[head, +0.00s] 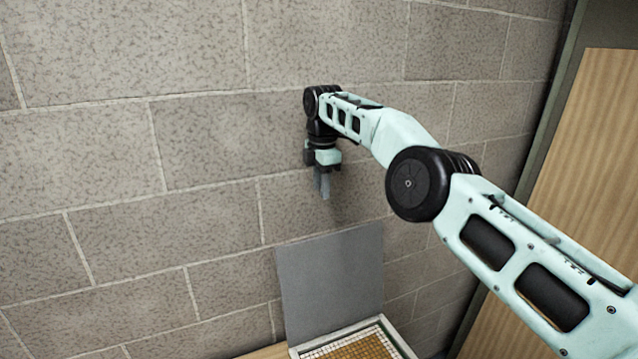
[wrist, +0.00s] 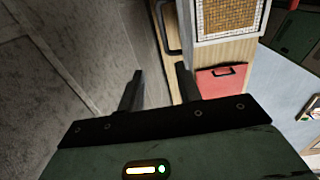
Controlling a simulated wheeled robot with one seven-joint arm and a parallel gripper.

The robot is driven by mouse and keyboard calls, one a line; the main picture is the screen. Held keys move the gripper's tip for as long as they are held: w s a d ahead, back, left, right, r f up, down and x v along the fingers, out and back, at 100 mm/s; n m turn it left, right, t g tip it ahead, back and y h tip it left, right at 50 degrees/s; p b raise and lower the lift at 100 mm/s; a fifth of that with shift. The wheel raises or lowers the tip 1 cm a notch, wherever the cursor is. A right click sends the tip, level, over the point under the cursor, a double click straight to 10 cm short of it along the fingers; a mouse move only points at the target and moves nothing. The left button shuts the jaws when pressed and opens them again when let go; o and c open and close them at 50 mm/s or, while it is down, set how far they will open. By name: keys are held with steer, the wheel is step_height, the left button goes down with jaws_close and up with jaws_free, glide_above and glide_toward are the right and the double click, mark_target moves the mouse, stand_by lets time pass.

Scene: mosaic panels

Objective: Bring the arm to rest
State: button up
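My arm reaches out from the right in the head view, bent at a black joint, with light green links. My gripper (head: 322,192) hangs down at its end in front of the block wall, above the bench. In the wrist view, the two dark fingers of my gripper (wrist: 160,76) stand apart with nothing between them. It is open and empty. It does not touch the wall or the panel below as far as I can tell.
A mosaic panel in a pale frame (head: 402,345) lies below, also in the wrist view (wrist: 197,22). A grey board (head: 333,280) stands behind it against the block wall (head: 200,140). A wooden panel (head: 580,170) is at right. A red handled piece (wrist: 222,84) shows in the wrist view.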

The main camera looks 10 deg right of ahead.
steer(key=s+a+f+m+b, duration=0.1)
steer(key=s+a+m+b, duration=0.2)
steer(key=s, duration=0.4)
steer(key=s+a+f+m+y+b, duration=0.1)
steer(key=s+a+f+b, duration=0.2)
steer(key=s, duration=0.4)
steer(key=s+a+m+b, duration=0.1)
steer(key=s+a+b, duration=0.2)
steer(key=s+b, duration=0.3)
steer(key=s+d+f+m+b, duration=0.2)
steer(key=s+d+f, duration=0.3)
steer(key=s, duration=0.5)
steer(key=s+d+f+m+b, duration=0.3)
steer(key=s+f, duration=0.3)
steer(key=s, duration=0.4)
steer(key=s+d+f+m+b, duration=0.3)
steer(key=s+d+f, duration=0.2)
steer(key=s, duration=0.6)
steer(key=shift+d+f+m+g+h, duration=0.3)
steer(key=shift+d+m+g, duration=0.1)
steer(key=shift+d, duration=0.45)
